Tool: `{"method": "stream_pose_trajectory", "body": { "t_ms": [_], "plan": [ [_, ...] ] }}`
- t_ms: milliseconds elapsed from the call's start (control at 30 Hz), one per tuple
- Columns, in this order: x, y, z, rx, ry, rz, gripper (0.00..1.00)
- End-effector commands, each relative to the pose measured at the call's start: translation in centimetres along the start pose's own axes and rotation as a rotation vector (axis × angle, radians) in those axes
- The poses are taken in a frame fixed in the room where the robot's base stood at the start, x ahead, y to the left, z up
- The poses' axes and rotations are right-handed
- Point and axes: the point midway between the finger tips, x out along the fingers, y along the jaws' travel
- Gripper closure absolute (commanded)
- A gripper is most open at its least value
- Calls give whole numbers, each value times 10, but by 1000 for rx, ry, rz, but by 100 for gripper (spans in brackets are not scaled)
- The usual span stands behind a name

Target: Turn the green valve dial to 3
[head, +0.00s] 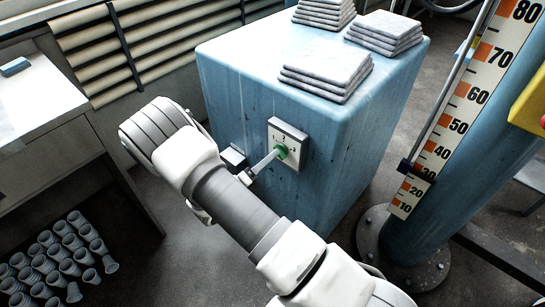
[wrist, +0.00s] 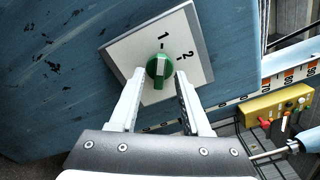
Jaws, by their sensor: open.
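The green valve dial (head: 282,152) sits on a white square plate (head: 288,138) on the front face of the blue cabinet. In the wrist view the dial (wrist: 158,66) has a raised ridge lined up roughly with the mark 1. The plate (wrist: 126,50) shows a 1 and a 2 there; no 3 can be read in that view. My gripper (head: 275,155) is at the plate. In the wrist view my gripper (wrist: 161,74) is open, with one fingertip on each side of the dial and small gaps showing. Whether the fingertips touch the plate cannot be told.
The blue cabinet (head: 230,90) carries stacks of pale tiles (head: 327,70). A blue column with a numbered scale (head: 451,127) stands to the right. A table (head: 45,110) is at the left, with grey cups (head: 60,257) on the floor below.

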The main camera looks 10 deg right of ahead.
Motion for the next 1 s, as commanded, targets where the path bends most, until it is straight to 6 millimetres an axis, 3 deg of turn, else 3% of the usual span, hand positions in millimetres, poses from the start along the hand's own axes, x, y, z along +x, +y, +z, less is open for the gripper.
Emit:
{"method": "stream_pose_trajectory", "body": {
  "t_ms": [200,467,733,1000],
  "plan": [
    [17,0,0,0,0,0,52],
    [18,0,0,0,0,0,52],
    [18,0,0,0,0,0,98],
    [18,0,0,1,0,0,100]
  ]
}}
